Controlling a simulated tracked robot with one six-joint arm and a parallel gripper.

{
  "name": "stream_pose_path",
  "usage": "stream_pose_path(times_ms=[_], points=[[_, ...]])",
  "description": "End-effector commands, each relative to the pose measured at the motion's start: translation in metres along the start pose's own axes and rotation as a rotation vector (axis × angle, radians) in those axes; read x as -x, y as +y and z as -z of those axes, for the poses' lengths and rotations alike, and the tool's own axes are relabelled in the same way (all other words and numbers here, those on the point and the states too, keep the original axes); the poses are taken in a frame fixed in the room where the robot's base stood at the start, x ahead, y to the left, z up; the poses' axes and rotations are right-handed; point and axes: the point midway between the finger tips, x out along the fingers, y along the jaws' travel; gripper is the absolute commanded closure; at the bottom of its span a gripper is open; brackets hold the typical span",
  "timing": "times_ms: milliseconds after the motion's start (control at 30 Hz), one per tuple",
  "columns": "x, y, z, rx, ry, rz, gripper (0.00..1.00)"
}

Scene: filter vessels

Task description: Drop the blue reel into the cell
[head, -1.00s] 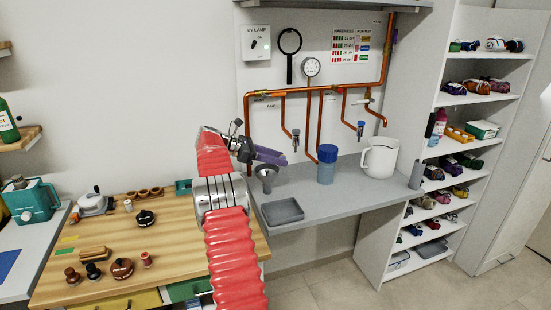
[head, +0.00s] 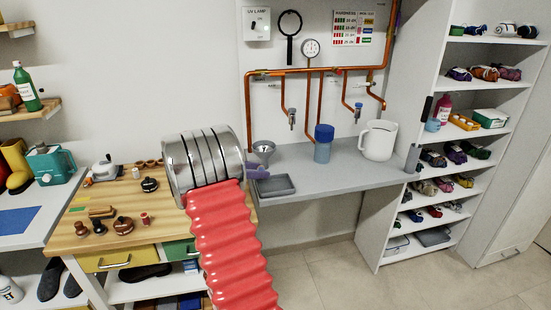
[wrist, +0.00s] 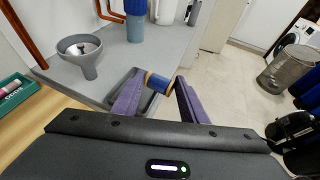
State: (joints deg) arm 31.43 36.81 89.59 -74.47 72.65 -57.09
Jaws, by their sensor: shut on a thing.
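The blue reel (wrist: 158,83) has tan ends and sits between the two purple fingers of my gripper (wrist: 157,86). My gripper is shut on it near the fingertips. In the wrist view the reel shows in front of a grey open tray (wrist: 122,78); its height above the tray is hard to judge. In the head view, a purple finger of my gripper (head: 257,171) shows just above the tray (head: 276,186), while my arm hides the rest and the reel. I cannot tell for certain which thing is the cell.
A grey funnel (head: 263,151) stands beside the tray. A blue-capped vessel (head: 323,146) and a white jug (head: 378,140) stand farther right on the grey counter (head: 345,172). Copper pipes (head: 309,95) run along the wall. A wooden bench (head: 85,240) lies to the left.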

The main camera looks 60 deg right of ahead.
Motion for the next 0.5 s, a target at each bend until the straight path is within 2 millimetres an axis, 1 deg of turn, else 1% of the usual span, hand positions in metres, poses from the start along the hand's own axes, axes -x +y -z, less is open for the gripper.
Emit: stream_pose_path(times_ms=[33,267,500], points=[[0.013,-0.003,0.011,0.017,0.001,-0.031,0.85],[0.071,-0.018,0.065,0.084,0.001,-0.190,0.85],[0.140,-0.039,0.130,0.166,0.001,-0.387,0.85]])
